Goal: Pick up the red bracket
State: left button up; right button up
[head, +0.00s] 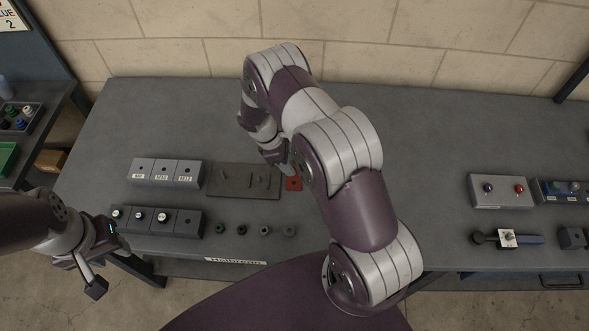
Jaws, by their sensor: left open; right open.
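The red bracket (294,185) is a small flat red piece on the grey workbench (420,130), just right of a dark plate (225,181). My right arm passes close beside it and may hide part of it. My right gripper (284,168) is above and slightly left of the bracket, pointing down. It is open; I cannot tell whether its fingers touch the bracket. My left gripper (107,268) is open and empty at the lower left, off the bench's front edge and far from the bracket.
Grey blocks with holes (165,172) and a block row with round pieces (154,220) stand left. Several small round parts (242,230) lie at the front. A box with two knobs (501,190) and a tool (507,238) are right. The back right is clear.

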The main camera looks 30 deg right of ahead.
jog(key=shift+s+d+f, duration=0.1)
jog(key=shift+s+f, duration=0.05)
jog(key=shift+f, duration=0.1)
grip_shut()
